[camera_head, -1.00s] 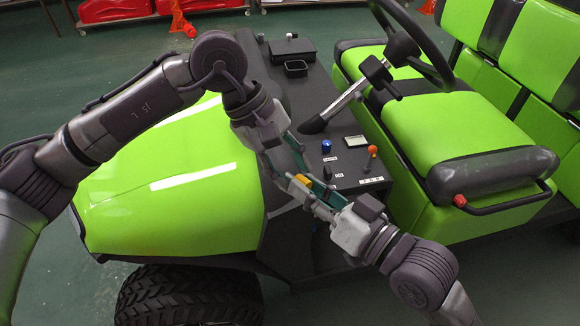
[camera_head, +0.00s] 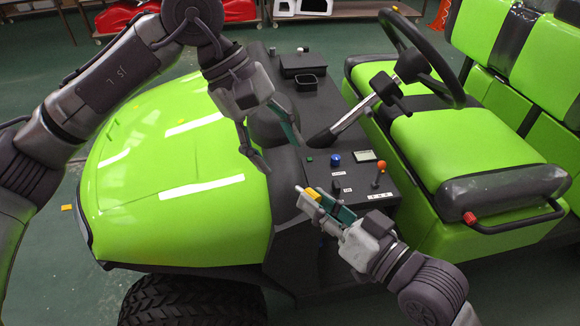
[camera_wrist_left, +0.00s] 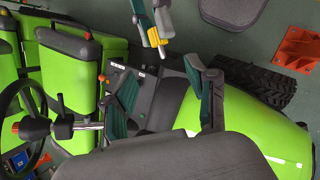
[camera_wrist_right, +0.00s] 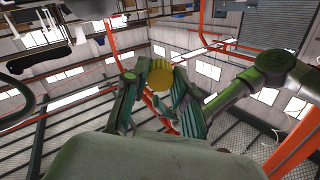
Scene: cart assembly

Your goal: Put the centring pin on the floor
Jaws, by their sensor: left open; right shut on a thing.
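The centring pin is a small yellow piece (camera_head: 314,195) held between the fingers of my right gripper (camera_head: 322,203), above the dark side of the console. It also shows in the left wrist view (camera_wrist_left: 159,45) and as a round yellow end in the right wrist view (camera_wrist_right: 160,77). My right gripper is shut on it. My left gripper (camera_head: 279,150) is open and empty, above and apart from the pin, over the dark panel beside the hood.
The green cart hood (camera_head: 170,195) lies below my left arm. The dark console (camera_head: 345,165) with knobs and an orange-tipped lever stands near my right gripper. A black tyre (camera_head: 190,300) is at the bottom. An orange piece (camera_wrist_left: 297,47) is on the floor.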

